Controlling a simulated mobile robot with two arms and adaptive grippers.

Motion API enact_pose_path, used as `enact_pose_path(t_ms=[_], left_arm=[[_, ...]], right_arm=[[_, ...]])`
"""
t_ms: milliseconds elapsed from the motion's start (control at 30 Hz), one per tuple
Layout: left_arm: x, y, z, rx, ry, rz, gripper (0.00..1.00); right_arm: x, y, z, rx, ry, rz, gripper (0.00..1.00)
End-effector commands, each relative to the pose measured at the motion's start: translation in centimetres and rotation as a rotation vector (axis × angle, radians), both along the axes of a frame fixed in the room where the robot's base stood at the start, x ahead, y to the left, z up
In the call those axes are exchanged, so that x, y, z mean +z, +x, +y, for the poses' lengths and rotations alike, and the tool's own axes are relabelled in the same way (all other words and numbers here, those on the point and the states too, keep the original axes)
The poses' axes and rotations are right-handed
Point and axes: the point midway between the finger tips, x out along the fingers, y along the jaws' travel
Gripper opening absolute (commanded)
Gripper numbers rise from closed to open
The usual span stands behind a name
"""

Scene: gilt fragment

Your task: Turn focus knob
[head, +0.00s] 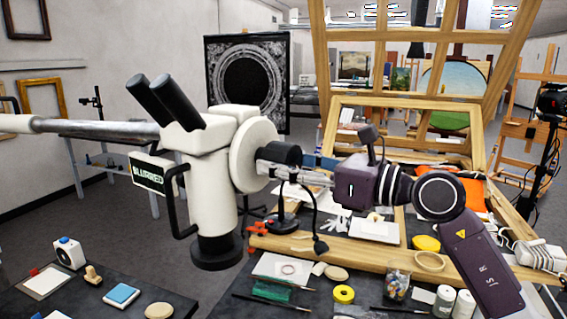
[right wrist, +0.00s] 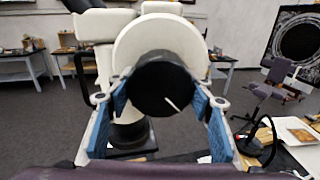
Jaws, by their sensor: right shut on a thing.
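The black focus knob (head: 280,152) sticks out from the round cream disc (head: 253,155) on the side of the white microscope head (head: 205,150). My right gripper (head: 283,168) reaches in from the right and is shut on the knob. In the right wrist view the knob (right wrist: 160,82) sits between the blue-padded fingers of my gripper (right wrist: 164,100). A short white mark on its face points down and right. A small display (head: 149,175) on the microscope reads "BLURRED". My left gripper is not in view.
The microscope hangs on a boom (head: 90,126) from the left. Below, a dark table holds a yellow tape roll (head: 343,294), a jar (head: 396,283) and white bottles. A wooden easel frame (head: 400,115) stands behind my right arm. A dark cable hangs near my gripper.

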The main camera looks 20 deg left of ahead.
Motion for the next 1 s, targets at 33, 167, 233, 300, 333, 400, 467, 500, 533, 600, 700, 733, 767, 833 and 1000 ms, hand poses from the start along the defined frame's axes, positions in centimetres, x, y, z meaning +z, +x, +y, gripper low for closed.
enact_pose_path(t_ms=[33, 167, 233, 300, 333, 400, 467, 500, 533, 600, 700, 733, 767, 833, 1000], left_arm=[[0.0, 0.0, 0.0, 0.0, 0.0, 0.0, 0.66], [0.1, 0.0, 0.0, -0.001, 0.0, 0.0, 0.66], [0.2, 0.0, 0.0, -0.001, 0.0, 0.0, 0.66], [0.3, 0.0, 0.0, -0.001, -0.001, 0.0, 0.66], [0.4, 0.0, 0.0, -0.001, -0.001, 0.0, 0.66], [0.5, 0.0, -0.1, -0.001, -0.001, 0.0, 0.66], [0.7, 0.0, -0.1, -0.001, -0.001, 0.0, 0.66], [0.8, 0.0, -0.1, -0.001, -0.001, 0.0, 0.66], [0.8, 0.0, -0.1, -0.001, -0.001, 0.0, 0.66], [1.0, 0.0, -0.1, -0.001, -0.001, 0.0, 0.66], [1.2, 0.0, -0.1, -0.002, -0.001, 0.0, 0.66], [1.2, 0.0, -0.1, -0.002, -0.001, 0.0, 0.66], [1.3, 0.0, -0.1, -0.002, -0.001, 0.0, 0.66], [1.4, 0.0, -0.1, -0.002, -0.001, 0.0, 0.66], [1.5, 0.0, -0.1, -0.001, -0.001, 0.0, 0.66]], right_arm=[[0.1, 0.0, 0.0, -0.001, 0.003, 0.01, 0.24], [0.1, 0.0, 0.0, -0.001, 0.016, 0.06, 0.24], [0.1, 0.0, 0.0, -0.001, 0.026, 0.1, 0.24], [0.1, 0.0, 0.0, -0.001, 0.039, 0.144, 0.24], [0.2, 0.0, 0.0, -0.001, 0.045, 0.164, 0.24], [0.2, -0.1, 0.0, -0.001, 0.057, 0.214, 0.24], [0.2, -0.1, 0.0, -0.001, 0.067, 0.254, 0.24], [0.2, -0.1, 0.0, -0.001, 0.074, 0.28, 0.24], [0.2, -0.1, 0.0, -0.001, 0.08, 0.299, 0.24], [0.2, -0.1, 0.0, -0.001, 0.092, 0.342, 0.24], [0.2, -0.1, 0.0, -0.001, 0.105, 0.394, 0.24], [0.2, -0.1, 0.0, -0.001, 0.109, 0.408, 0.24], [0.2, -0.1, 0.0, -0.001, 0.112, 0.419, 0.24], [0.2, -0.1, 0.0, -0.001, 0.119, 0.444, 0.24], [0.2, -0.1, 0.0, -0.001, 0.13, 0.483, 0.24]])
